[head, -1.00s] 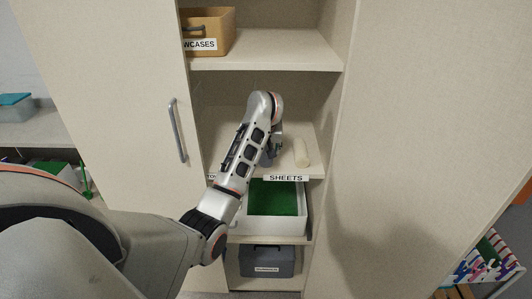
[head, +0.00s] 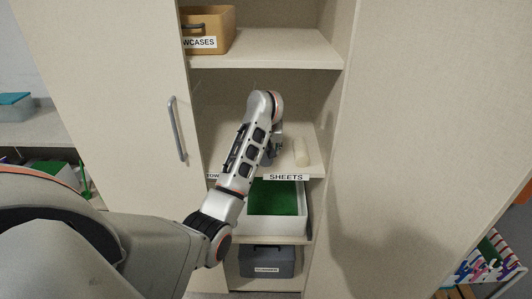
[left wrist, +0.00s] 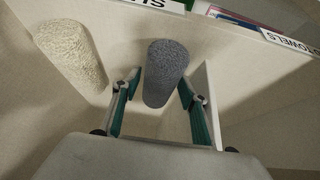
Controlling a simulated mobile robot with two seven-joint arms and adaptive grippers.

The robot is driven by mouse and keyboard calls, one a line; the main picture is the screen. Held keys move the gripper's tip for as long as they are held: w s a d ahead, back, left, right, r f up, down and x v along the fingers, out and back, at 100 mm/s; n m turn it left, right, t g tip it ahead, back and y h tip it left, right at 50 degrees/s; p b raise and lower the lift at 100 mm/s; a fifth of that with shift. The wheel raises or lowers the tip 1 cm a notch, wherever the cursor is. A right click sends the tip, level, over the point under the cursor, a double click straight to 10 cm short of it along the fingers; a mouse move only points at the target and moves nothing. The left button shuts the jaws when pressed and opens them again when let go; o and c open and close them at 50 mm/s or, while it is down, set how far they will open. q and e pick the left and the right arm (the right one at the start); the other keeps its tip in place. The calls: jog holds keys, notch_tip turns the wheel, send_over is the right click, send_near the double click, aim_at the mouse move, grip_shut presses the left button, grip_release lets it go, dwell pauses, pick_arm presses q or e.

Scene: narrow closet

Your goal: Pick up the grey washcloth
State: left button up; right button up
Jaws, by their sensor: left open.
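In the head view my left gripper (head: 274,148) is inside the closet above the middle shelf (head: 308,128), and my arm hides most of the washcloth. My right gripper is not in view.
A shelf above holds a tan box (head: 212,24). Below are a white bin with green contents (head: 299,222) and a grey box (head: 268,260). Closet walls flank closely.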

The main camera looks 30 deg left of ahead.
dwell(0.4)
pick_arm(q)
jog(key=c, duration=0.8)
jog(key=shift+c, duration=0.2)
